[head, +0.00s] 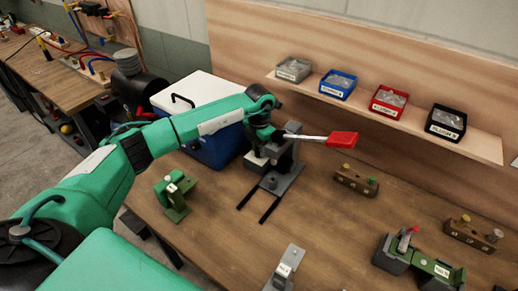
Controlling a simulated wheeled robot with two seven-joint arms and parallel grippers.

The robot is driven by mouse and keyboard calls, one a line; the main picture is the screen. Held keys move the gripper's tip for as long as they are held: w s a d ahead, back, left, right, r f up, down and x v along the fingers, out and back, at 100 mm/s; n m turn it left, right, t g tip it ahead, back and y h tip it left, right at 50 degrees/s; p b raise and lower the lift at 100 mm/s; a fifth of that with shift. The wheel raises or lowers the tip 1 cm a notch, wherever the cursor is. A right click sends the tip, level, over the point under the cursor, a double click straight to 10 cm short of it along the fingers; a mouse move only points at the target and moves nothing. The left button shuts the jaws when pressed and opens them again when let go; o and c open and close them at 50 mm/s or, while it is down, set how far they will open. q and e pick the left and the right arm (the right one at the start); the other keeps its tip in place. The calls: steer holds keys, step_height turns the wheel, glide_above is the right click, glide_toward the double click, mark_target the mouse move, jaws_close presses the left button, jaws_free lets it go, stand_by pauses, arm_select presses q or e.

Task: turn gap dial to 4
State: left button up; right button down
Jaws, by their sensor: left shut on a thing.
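A dark grey bench tool (283,165) stands on the wooden bench. A pale lever with a red grip (341,139) sticks out from its top to the right. My left gripper (271,147) reaches in from the left and is at the tool's upper left side, shut on what appears to be the gap dial. The dial itself and its markings are hidden behind the gripper and wrist, so its setting cannot be read. My right gripper is not in view.
A blue cooler with a white lid (205,93) stands behind my left arm. A green fixture (175,194) stands left of the tool. A wall shelf (440,126) holds several small bins. Brown blocks (355,180) and a green-and-grey tool (418,262) lie to the right.

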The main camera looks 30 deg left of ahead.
arm_select(q)
steer(key=shift+r, duration=0.1)
steer(key=o, duration=1)
steer(key=shift+c, duration=0.2)
steer(key=shift+w+r, duration=0.1)
steer(key=shift+r, duration=0.4)
step_height(320, 180, up, 13)
steer(key=b, duration=0.3)
steer(key=shift+f+b, duration=0.15)
steer(key=shift+b, duration=0.25)
